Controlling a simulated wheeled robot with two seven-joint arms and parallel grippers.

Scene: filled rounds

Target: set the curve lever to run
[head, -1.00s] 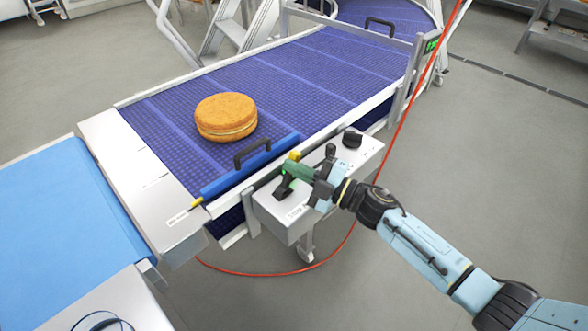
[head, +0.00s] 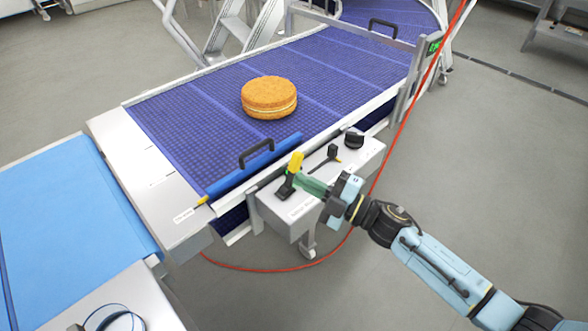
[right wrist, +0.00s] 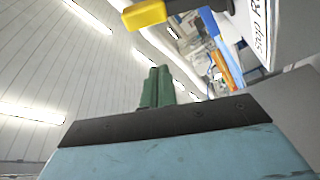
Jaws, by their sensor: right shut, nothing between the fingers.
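The lever with a yellow grip (head: 295,163) and a dark base stands on the front part of a grey control box (head: 300,208) beside the conveyor. Its grip leans slightly right at the top. A label lies on the box top, too small to read in the head view. My right gripper (head: 303,182) is shut, with green fingers just right of the lever's lower part; I cannot tell whether they touch it. In the right wrist view the shut fingers (right wrist: 157,87) show below the yellow grip (right wrist: 145,14), apart from it in the picture. My left gripper is out of view.
A second, black lever (head: 332,152) and a black knob (head: 354,140) are farther back on the box. A round filled cake (head: 269,98) sits on the blue belt (head: 330,75). A red cable (head: 402,125) hangs near my right arm.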

